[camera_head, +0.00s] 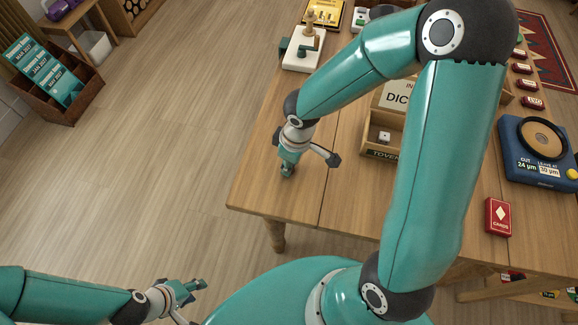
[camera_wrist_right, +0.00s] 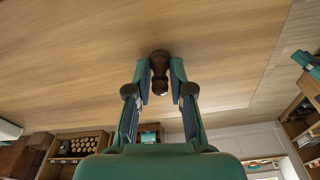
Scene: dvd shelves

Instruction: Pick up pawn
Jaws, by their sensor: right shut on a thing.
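The pawn (camera_wrist_right: 160,68) is dark brown with a rounded body. In the right wrist view it is between the two fingertips of my right gripper (camera_wrist_right: 159,76), which is shut on it. In the head view my right gripper (camera_head: 288,168) is low over the near left part of the wooden table (camera_head: 260,185); the pawn is not clearly visible there. I cannot tell whether the pawn touches the tabletop. My left gripper (camera_head: 190,290) is over the floor at the lower left, away from the table. Its finger opening is unclear.
A wooden box with a white die (camera_head: 384,137) stands right of my right gripper. A white board with pieces (camera_head: 303,49) is at the back. A red card box (camera_head: 498,216) and a blue device (camera_head: 540,150) are further right. The table's left edge is close to the right gripper.

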